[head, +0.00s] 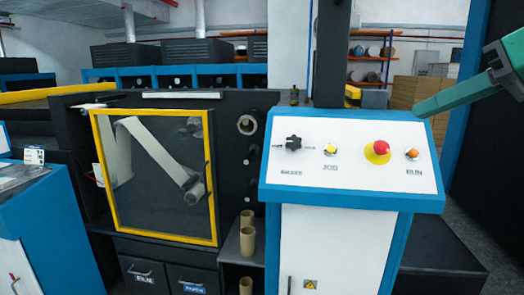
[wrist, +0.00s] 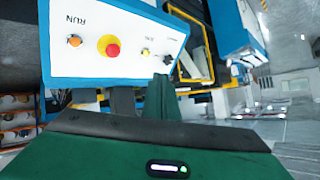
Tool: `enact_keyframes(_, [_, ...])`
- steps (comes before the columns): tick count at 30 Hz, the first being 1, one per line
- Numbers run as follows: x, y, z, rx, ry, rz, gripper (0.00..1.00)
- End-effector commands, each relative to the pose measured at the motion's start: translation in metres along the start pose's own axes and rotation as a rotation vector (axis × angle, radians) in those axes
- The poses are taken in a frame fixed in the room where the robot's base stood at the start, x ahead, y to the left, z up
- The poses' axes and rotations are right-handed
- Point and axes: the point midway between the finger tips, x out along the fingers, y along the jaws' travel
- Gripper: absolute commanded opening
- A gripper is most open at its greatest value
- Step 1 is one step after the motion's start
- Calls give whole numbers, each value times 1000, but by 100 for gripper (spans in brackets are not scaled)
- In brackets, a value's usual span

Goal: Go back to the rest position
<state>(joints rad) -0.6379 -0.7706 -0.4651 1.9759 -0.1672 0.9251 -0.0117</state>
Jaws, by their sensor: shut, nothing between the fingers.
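My gripper (head: 420,108) reaches in from the right edge of the head view as a green and dark arm end. Its tip shows in front of the upper right of the control panel (head: 350,195), with no contact that I can make out. The gripper is shut and empty. In the wrist view my gripper (wrist: 160,84) shows above its green housing, and the panel (wrist: 85,70) appears upside down beyond it. The panel carries a black knob (head: 294,143), a yellow button (head: 330,149), a red emergency stop (head: 380,148) and an orange button (head: 411,154).
Left of the panel stands a machine with a yellow-framed window (head: 155,230), seemingly closed. Cardboard tubes (head: 247,240) stand beside it. A blue cabinet (head: 50,230) is at the left edge. Shelves (head: 385,50) and brown boxes (head: 420,90) are behind.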

Motion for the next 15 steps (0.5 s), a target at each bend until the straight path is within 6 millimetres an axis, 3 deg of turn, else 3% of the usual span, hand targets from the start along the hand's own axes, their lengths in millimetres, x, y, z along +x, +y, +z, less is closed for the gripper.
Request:
enact_keyframes(6, [40,52,89,160,-198,212,0])
enact_keyframes(15, [54,113,229,428,-465,465,0])
